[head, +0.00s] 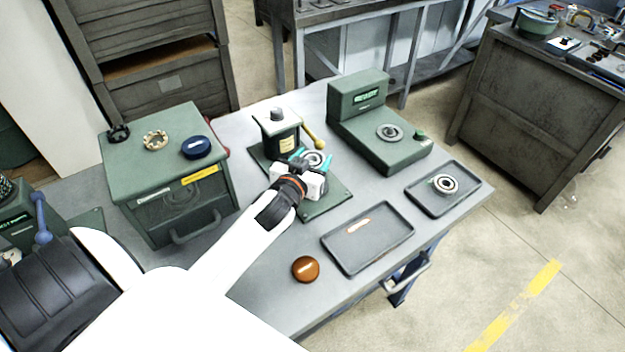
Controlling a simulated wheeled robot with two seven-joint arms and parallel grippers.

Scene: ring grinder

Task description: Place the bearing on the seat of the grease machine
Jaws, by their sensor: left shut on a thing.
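My left gripper (312,161), with teal fingertips, is shut on a metal ring-shaped bearing (314,157). It holds the bearing over the green base plate (325,204) of a small machine with a dark green post (283,140) and a yellow lever (312,137); this looks like the grease machine. The gripper and wrist cover much of the plate, and I cannot tell whether the bearing touches a seat there. My right gripper is not in view.
A green machine with a display (369,98) and a round seat stands behind right. A dark tray (417,197) holds another bearing (445,184). A green drawer cabinet (125,184) stands left.

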